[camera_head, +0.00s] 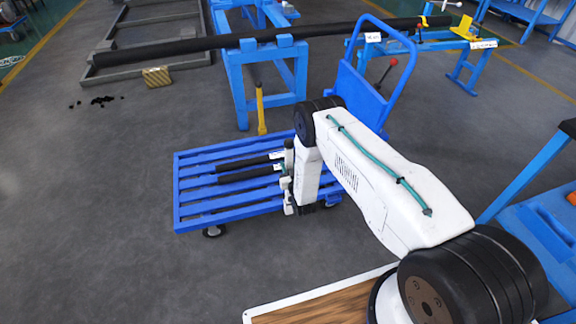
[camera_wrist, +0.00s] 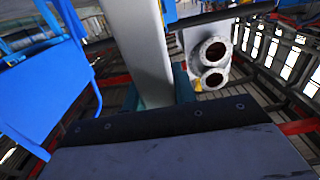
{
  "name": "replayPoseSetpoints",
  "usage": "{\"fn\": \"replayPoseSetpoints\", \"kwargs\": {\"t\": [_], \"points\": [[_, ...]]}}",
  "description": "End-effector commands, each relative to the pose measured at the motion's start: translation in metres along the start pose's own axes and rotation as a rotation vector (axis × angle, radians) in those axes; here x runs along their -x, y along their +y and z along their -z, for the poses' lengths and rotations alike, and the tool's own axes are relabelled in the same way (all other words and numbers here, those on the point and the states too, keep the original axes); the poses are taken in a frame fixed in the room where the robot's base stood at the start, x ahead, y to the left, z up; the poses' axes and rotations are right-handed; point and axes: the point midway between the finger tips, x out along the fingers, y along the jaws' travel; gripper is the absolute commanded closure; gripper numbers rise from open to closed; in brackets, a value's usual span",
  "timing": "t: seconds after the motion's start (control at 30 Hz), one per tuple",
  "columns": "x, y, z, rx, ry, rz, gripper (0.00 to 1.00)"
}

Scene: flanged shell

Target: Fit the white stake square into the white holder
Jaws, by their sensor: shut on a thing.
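In the wrist view, my gripper (camera_wrist: 157,90) has its greenish fingers closed on the white stake square (camera_wrist: 137,40), a pale square bar running up the picture. The dark gripper body hides its lower end. In the head view, my white arm reaches over the blue cart, and its lower part hides the stake, or I cannot tell the two apart. A white part with two round openings (camera_wrist: 212,62) shows to the right of the stake in the wrist view, apart from it. I cannot tell whether it is the white holder; no other holder is clear.
The blue slatted cart (camera_head: 195,211) carries dark rods (camera_head: 247,175) to the left of my arm. A blue stand (camera_head: 238,92) supports a long black pipe (camera_head: 210,43) behind it. A yellow post (camera_head: 260,112) stands between. The grey floor at left is open.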

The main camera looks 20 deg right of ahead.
Motion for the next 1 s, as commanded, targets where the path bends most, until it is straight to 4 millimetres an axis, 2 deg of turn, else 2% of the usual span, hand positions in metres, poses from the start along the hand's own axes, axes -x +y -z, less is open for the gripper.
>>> {"fn": "replayPoseSetpoints", "kwargs": {"t": [1.0], "points": [[-0.001,0.000,-0.024,0.000,0.002,0.000,1.00]]}}
